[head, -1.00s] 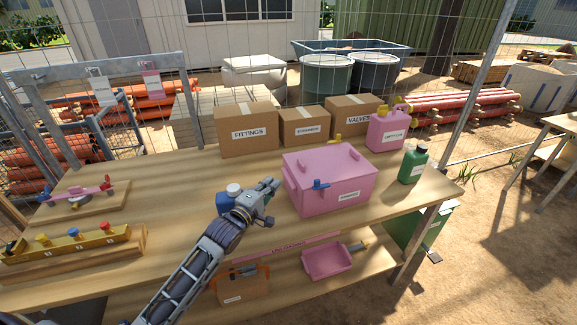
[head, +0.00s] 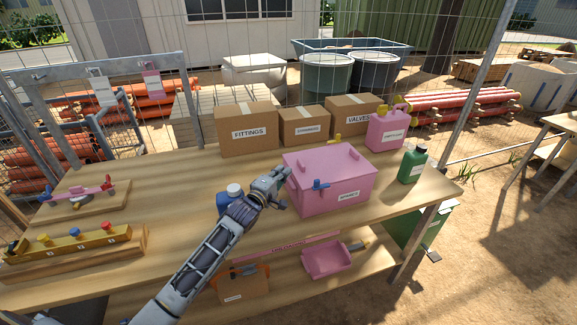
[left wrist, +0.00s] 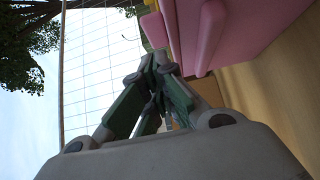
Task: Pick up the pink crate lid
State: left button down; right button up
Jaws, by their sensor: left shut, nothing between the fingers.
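The pink crate (head: 332,198) stands on the wooden table with its pink lid (head: 325,166) on top. The lid has pink raised handles, and a blue clip or handle (head: 320,184) sits at the crate's front. My left gripper (head: 280,175) is at the crate's left side, close to the lid's left edge. It is shut and empty; whether it touches the crate I cannot tell. In the left wrist view, the closed fingers (left wrist: 158,75) point up beside the pink crate (left wrist: 240,25). My right gripper is not in view.
A blue bottle with a white cap (head: 233,192) stands just behind my left forearm. Cardboard boxes (head: 247,135) line the table's back. A pink jerrycan (head: 385,133) and green bottle (head: 412,164) are right of the crate.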

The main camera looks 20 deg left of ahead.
aim_at(299, 163)
pick_arm(q)
jog(key=shift+x, duration=2.2)
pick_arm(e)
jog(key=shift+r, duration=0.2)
pick_arm(q)
jog(key=shift+d, duration=0.2)
jog(key=shift+d+p, duration=0.4)
jog(key=shift+d, duration=0.75)
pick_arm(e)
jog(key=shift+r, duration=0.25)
pick_arm(q)
jog(key=shift+s, duration=0.1)
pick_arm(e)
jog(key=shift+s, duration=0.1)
